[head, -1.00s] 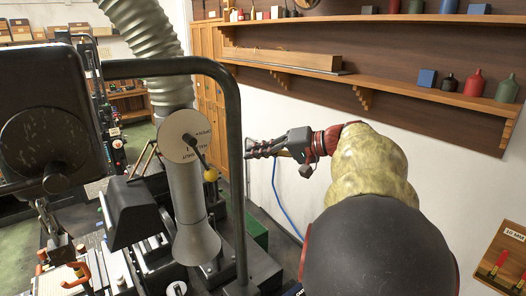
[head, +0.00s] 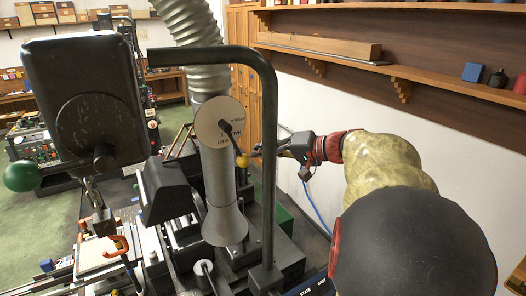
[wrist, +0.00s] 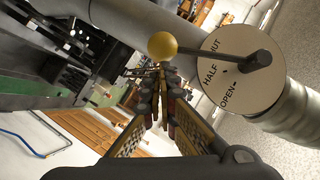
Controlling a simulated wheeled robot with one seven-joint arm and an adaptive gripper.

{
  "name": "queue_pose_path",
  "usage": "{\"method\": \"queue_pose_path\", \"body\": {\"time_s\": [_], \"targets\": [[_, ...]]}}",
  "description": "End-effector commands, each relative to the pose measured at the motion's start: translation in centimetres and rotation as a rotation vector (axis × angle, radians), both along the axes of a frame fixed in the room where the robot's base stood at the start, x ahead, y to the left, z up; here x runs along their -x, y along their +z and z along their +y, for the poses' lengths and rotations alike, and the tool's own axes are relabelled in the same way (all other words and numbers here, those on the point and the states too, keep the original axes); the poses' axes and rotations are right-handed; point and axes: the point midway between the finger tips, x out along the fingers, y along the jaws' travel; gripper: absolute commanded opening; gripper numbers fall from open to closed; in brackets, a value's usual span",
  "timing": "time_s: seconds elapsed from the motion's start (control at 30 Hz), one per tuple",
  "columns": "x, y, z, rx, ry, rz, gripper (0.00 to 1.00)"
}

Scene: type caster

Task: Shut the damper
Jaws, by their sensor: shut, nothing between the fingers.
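The damper is a round pale dial (head: 215,122) on the grey duct, with a dark lever ending in a yellow ball (head: 243,161). In the head view the lever points down and right. The wrist view shows the dial (wrist: 228,80) with HALF, OPEN and a partly covered word ending in UT. There the lever (wrist: 220,55) crosses between that word and HALF, with its yellow ball (wrist: 162,45) at the left. My gripper (head: 260,153) is shut and empty, just right of the ball in the head view. In the wrist view its fingertips (wrist: 162,72) appear just below the ball; contact cannot be told.
A dark bent pipe (head: 270,170) stands between the duct and my arm in the head view. The duct flares into a grey hood (head: 225,225) below. A dark machine head (head: 85,100) is at left. Wooden shelves (head: 420,75) line the right wall.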

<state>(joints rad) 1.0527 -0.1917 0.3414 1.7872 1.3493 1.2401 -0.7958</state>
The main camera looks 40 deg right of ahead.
Motion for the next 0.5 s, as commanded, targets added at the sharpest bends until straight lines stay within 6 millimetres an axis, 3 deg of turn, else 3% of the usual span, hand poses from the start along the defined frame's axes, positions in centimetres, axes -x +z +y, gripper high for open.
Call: {"method": "queue_pose_path", "body": {"time_s": [0.5], "targets": [[-0.5,-2.6,2.2,-0.211,0.0,-0.051,0.0]]}}
